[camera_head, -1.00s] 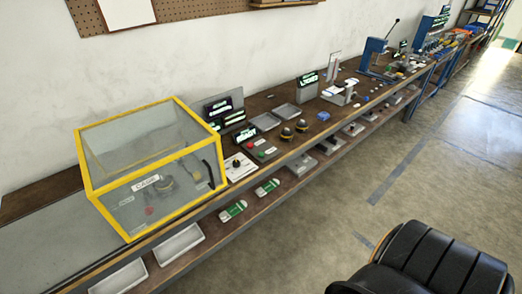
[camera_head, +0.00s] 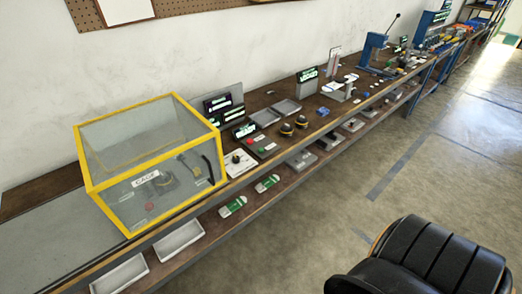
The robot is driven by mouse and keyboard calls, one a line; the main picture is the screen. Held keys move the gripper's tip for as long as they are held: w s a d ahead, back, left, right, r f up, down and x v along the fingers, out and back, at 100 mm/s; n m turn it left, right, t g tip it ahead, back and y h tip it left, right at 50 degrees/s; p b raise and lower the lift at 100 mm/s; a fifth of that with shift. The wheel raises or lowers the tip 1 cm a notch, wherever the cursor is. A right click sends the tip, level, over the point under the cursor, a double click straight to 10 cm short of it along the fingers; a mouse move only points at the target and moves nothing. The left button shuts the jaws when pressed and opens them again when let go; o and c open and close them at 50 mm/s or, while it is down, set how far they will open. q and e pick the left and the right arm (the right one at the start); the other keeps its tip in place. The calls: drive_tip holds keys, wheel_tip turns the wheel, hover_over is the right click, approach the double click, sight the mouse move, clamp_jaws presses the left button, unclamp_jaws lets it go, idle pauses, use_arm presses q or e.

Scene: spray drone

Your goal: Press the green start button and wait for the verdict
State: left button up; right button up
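A small grey control box (camera_head: 267,152) sits on the bench just right of the yellow-framed cage. It carries a red button and a green button (camera_head: 262,149), both tiny in this view. A small lit display (camera_head: 244,130) stands behind the box; its text is too small to read. The transparent cage (camera_head: 150,180) is closed, with a drone-like dark object inside that is partly blurred by the panels. Neither of my grippers shows in the head view.
The wooden bench (camera_head: 222,190) runs from lower left to upper right. Two dark round items with yellow bands (camera_head: 287,129) and grey trays (camera_head: 286,107) lie right of the box. A black chair (camera_head: 430,260) stands at lower right.

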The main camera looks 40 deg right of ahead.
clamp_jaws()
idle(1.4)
